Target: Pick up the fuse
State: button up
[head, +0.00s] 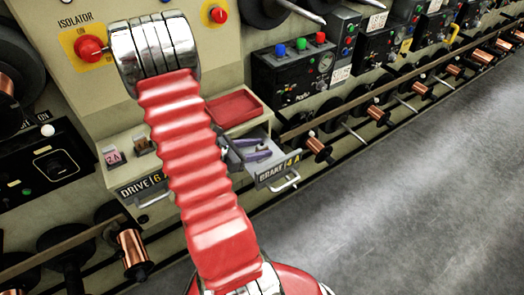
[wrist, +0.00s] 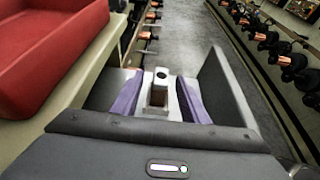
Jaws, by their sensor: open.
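My gripper (head: 252,149) is over the pulled-out drawer (head: 288,172) labelled BRAKE 4A, with its jaws apart and purple pads showing. In the wrist view, a small upright grey and tan block (wrist: 159,98) with a dark round hole in its top stands between the open pads of the gripper (wrist: 160,95). It looks like a fuse, with a gap to each pad. A pinkish piece marked 2A (head: 112,155) and a brown piece (head: 143,147) stand on the ledge to the left.
A red tray (head: 237,107) sits on the ledge beside the drawer; it also fills the upper left of the wrist view (wrist: 45,55). The DRIVE 6A drawer (head: 143,187) is left. Copper spools (head: 318,148) line the machine's foot. The grey floor (head: 400,200) is clear.

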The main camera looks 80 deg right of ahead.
jog(key=shift+x, duration=2.65)
jog(key=shift+c, duration=0.5)
grip_shut()
